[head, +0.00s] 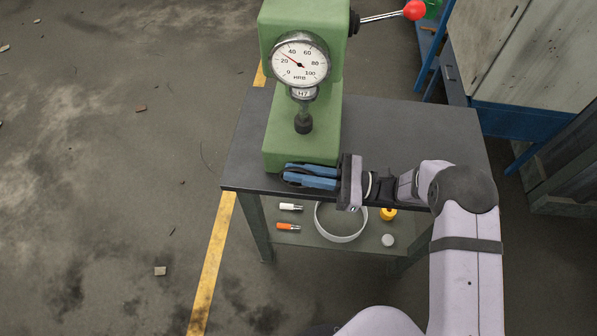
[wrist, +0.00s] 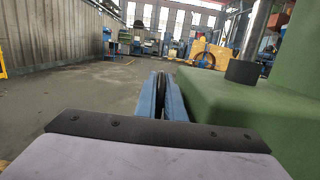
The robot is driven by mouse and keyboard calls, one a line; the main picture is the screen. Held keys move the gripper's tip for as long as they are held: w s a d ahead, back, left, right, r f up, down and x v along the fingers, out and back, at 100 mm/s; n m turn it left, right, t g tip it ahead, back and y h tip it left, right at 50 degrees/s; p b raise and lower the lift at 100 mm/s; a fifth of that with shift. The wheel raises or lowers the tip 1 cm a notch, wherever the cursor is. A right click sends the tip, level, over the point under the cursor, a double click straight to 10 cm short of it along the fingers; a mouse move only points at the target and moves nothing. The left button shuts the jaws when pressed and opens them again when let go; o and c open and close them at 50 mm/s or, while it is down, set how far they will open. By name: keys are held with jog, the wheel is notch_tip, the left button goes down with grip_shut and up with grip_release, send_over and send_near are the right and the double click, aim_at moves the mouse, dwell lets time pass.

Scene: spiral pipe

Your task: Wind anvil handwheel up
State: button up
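The green hardness tester (head: 305,143) stands on the bench. Its black anvil (head: 303,123) sits below the dial and shows in the wrist view as a dark cylinder (wrist: 242,73) above the green base (wrist: 225,105). The dark handwheel (head: 284,179) is at the front of the base, mostly hidden by my fingers. My gripper (head: 296,176) lies level along the bench front edge, pointing left. In the wrist view, its blue fingers (wrist: 163,100) are close together with the dark wheel rim (wrist: 161,79) edge-on between them, appearing to touch both sides.
The dial (head: 300,59) reads about 25. A red-knobbed lever (head: 414,10) sticks out right. The grey bench top (head: 400,135) is clear right of the tester. A lower shelf holds a round ring (head: 341,238), white and orange handled pieces and a yellow object (head: 388,214).

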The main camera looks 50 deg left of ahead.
jog(key=shift+r, duration=0.15)
jog(key=shift+r+b, duration=0.9)
jog(key=shift+r, duration=3.95)
jog(key=shift+t+h, duration=0.5)
jog(key=w+d+f, duration=0.1)
jog(key=f, duration=0.2)
jog(key=w+d+f+b, duration=0.1)
jog(key=w+d+f, duration=0.1)
jog(key=f, duration=0.1)
jog(key=w+d+f+b, duration=0.1)
jog(key=w+d+f, duration=0.1)
jog(key=f, duration=0.1)
jog(key=shift+w+f, duration=0.1)
jog(key=shift+f, duration=0.5)
jog(key=shift+s+a+r, duration=0.15)
jog(key=shift+s+a, duration=0.15)
jog(key=shift+s, duration=0.15)
jog(key=shift+p+x, duration=1.15)
jog(key=shift+x, duration=2.05)
jog(key=shift+c, duration=0.5)
